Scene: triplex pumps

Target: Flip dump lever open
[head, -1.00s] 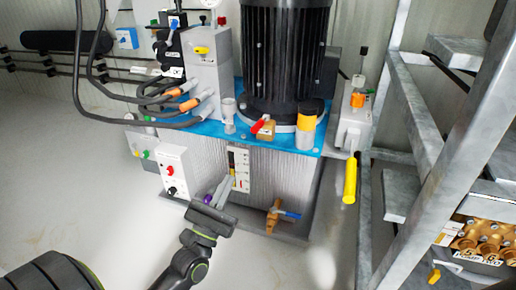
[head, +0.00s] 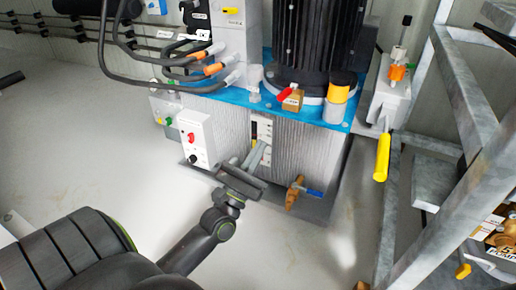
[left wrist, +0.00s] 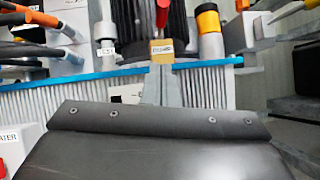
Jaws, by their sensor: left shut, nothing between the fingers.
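My left gripper (head: 258,152) is shut and empty in front of the ribbed tank of the pump unit; its fingertips also show in the left wrist view (left wrist: 163,86). A red lever (head: 292,92) sits on a brass block (head: 290,103) on the blue deck, above and right of my fingers. In the left wrist view the labelled brass block (left wrist: 161,51) is just beyond the fingertips, with the red lever (left wrist: 162,14) above it. A brass valve with a blue handle (head: 314,193) is low on the tank. I cannot tell which lever is the dump lever. My right gripper is not in view.
A yellow handle (head: 382,157) hangs at the right. A grey metal frame (head: 470,110) fills the right side. A control box (head: 196,137) stands left of my gripper.

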